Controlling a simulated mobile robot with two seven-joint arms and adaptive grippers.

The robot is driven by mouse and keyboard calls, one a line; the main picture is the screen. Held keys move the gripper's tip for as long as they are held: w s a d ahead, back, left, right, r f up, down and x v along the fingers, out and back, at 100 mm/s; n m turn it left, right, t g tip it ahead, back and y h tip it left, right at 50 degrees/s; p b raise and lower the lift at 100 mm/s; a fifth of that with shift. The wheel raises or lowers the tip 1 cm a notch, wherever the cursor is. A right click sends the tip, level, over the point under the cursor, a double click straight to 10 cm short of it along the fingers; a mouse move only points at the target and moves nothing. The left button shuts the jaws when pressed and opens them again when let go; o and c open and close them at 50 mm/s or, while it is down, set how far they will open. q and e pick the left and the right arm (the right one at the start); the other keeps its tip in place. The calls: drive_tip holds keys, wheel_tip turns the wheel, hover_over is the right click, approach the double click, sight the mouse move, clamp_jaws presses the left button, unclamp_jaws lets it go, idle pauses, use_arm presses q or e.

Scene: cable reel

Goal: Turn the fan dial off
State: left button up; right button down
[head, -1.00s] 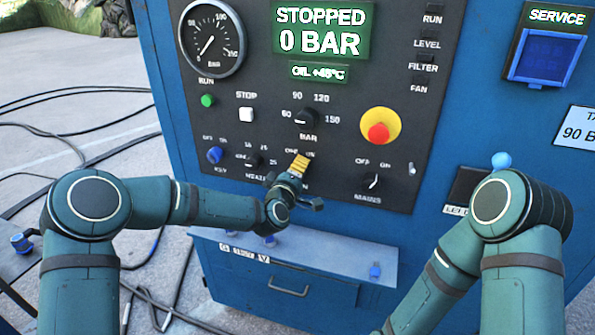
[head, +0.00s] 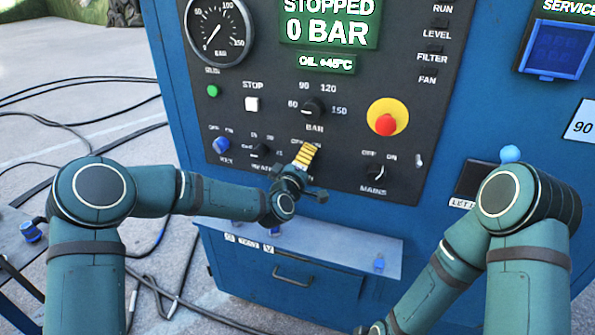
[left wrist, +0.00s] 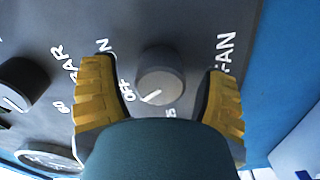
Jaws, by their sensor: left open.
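The fan dial (left wrist: 162,76) is a grey round knob in the left wrist view, with OFF lettering at its left and FAN at its right. Its white mark is at the lower left edge, on the side of the OFF lettering. My left gripper (left wrist: 160,92) is open, with one yellow finger on each side of the knob and visible gaps to both. In the head view my left gripper (head: 306,154) is at the lower panel and hides the fan dial. My right arm runs down to the bottom edge, and its gripper fingers do not show.
Close by on the dark panel (head: 440,120) are the BAR dial (head: 313,108), the red emergency button (head: 387,122), the mains dial (head: 374,173) and the blue key switch (head: 221,144). A ledge (head: 350,248) juts out below. Cables (head: 60,120) lie on the floor at left.

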use_arm(q)
drive_tip(key=v, duration=1.1)
drive_tip(key=shift+s, duration=0.25)
drive_tip(key=shift+a, duration=0.1)
drive_tip(key=s+a+f+m+g, duration=0.1)
drive_tip(key=s+f+m+g, duration=0.3)
drive_tip(key=f, duration=0.6)
drive_tip(key=s+f+m+g, duration=0.1)
drive_tip(key=s+f+g, duration=0.4)
drive_tip(key=f, duration=0.5)
drive_tip(key=s+a+f+m+g+y, duration=0.1)
drive_tip(key=s+a+f+g, duration=0.1)
drive_tip(key=s+f, duration=0.3)
drive_tip(key=s+a+f+m+g, duration=0.2)
drive_tip(key=s+f, duration=0.4)
drive_tip(key=s, duration=0.6)
drive_tip(key=shift+a+m+g+y, duration=0.35)
drive_tip(key=shift+a+g, duration=0.3)
drive_tip(key=shift+g, duration=0.55)
